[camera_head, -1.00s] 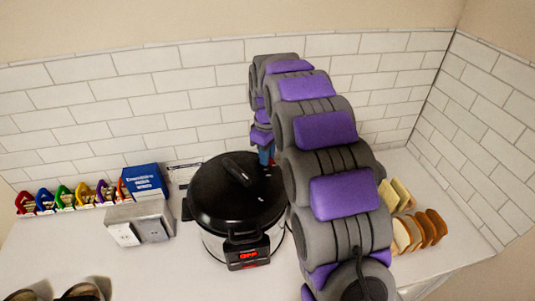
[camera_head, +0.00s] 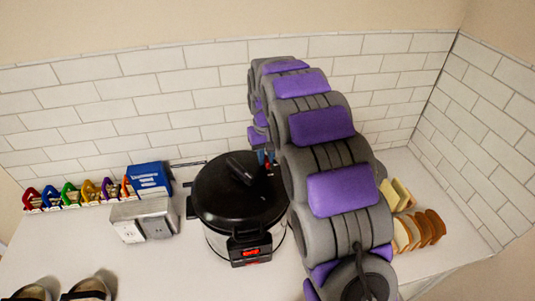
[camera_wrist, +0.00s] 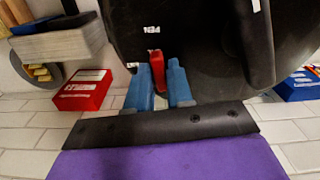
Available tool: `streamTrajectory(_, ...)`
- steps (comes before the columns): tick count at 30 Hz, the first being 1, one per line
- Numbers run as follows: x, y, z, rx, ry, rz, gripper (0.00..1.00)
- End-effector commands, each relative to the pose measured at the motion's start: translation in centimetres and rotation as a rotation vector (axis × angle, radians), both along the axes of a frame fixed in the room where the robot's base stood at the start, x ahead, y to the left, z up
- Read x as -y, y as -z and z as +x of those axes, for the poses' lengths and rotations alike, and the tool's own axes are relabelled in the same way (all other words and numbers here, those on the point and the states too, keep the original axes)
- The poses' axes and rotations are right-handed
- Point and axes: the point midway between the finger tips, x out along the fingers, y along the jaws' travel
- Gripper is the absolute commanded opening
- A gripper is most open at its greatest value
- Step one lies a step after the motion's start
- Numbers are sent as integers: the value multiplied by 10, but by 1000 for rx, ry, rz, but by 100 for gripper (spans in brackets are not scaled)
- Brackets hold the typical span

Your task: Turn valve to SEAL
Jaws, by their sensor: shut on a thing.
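A black-lidded pressure cooker (camera_head: 232,205) stands on the counter, with a red lit display on its front. A dark handle crosses its lid. In the wrist view, the red valve (camera_wrist: 158,70) sits on the black lid (camera_wrist: 205,60) between the two blue fingers of my gripper (camera_wrist: 159,85). The fingers are shut on the valve. Small white lettering shows on the lid near it; one mark looks like part of "OPEN". In the head view, my gripper (camera_head: 264,158) is at the lid's back right, mostly hidden by my arm. The valve's exact angle is hard to tell there.
A blue box (camera_head: 150,180) and a grey box-like object (camera_head: 145,219) stand left of the cooker. Several coloured clips (camera_head: 70,195) line the back left. Bread slices (camera_head: 418,230) stand at the right. Tiled walls close off the back and right.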

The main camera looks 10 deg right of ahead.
Motion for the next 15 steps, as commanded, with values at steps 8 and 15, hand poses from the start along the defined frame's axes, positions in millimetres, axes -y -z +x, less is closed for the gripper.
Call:
streamTrajectory(8, -3, -1, 2, 8, 117, 1, 0)
streamTrajectory(15, -4, -1, 2, 8, 152, 1, 0)
